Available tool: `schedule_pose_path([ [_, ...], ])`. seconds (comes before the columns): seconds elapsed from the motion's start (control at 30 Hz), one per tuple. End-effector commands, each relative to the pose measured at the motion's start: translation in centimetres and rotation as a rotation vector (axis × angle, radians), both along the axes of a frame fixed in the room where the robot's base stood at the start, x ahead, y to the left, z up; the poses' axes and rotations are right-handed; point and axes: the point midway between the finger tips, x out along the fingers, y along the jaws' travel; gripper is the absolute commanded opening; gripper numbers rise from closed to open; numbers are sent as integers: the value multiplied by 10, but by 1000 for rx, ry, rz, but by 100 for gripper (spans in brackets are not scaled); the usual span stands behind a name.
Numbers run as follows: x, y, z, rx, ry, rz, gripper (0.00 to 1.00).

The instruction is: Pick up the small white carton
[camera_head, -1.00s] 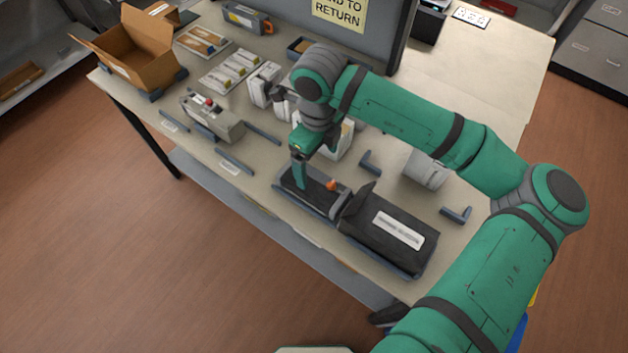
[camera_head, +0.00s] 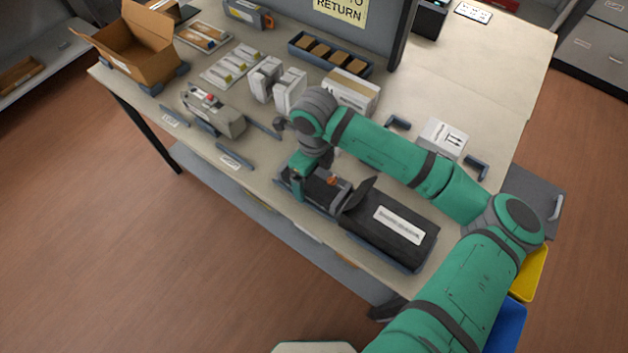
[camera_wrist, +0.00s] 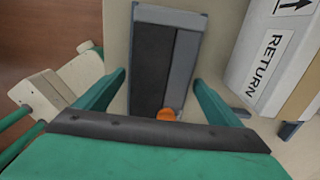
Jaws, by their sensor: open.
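Two white cartons could fit the name. A small white carton (camera_head: 443,138) with up arrows sits between dark corner brackets on the right part of the bench. A longer white carton with a tan top strip (camera_head: 350,90) stands behind my arm. In the wrist view a white carton marked RETURN (camera_wrist: 268,60) lies at the upper right, outside my fingers; I cannot tell which of these it is. My gripper (camera_wrist: 160,80) is open, its fingers at either side of a dark cartridge with an orange part (camera_wrist: 152,65). In the head view my gripper (camera_head: 303,178) is at this cartridge near the front edge.
A black bag-like pack with a white label (camera_head: 400,224) lies right of the cartridge. Slim white boxes (camera_head: 290,90), a grey device with a red button (camera_head: 213,112), a blue-grey tray (camera_head: 330,55) and an open brown box (camera_head: 130,55) stand farther left and back.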

Motion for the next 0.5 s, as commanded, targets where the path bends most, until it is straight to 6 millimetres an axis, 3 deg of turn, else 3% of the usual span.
schedule_pose_path([
  [0.13, 0, 0, 0, 0, 0, 0, 88],
  [0.37, 0, 0, 0, -1, -1, 0, 33],
  [0.5, 1, 0, 1, 0, -1, 0, 30],
])
